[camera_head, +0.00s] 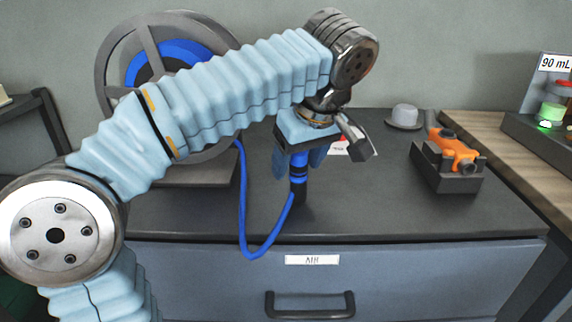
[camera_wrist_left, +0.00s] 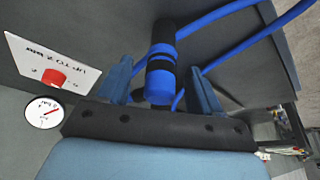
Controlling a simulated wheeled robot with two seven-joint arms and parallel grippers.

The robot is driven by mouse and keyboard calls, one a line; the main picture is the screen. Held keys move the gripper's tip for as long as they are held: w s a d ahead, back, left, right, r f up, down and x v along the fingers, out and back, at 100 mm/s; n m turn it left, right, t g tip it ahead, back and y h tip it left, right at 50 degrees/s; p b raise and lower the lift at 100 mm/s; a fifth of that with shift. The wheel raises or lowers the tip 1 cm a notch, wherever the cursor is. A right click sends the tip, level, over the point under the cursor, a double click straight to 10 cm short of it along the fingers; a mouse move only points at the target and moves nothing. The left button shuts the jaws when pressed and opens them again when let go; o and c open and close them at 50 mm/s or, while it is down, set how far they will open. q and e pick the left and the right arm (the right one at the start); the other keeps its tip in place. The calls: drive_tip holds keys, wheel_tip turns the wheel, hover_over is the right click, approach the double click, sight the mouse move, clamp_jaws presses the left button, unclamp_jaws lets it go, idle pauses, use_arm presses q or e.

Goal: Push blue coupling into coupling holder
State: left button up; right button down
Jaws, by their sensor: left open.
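The blue coupling (camera_head: 299,163), with black bands, stands upright below my left gripper in the head view, at the end of a blue hose. My left gripper (camera_head: 299,172) points down with its blue fingers open on either side of the coupling. In the left wrist view, the coupling (camera_wrist_left: 160,74) lies between the open fingers of my left gripper (camera_wrist_left: 161,82), with a gap visible on each side. A dark upright piece (camera_head: 301,194) at the coupling's lower end may be the coupling holder; it blends into the dark bench top. My right gripper is not in view.
A hose reel (camera_head: 108,75) stands at the back left, and its blue hose (camera_head: 243,205) loops over the bench front. An orange tool (camera_head: 452,149) sits in a dark stand (camera_head: 447,182) at right. A grey cap (camera_head: 404,117) is behind. The bench front (camera_head: 400,220) is clear.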

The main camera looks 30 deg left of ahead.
use_arm(q)
drive_tip(key=c, duration=1.2)
drive_tip(key=shift+o, duration=0.2)
drive_tip(key=shift+r, duration=0.15)
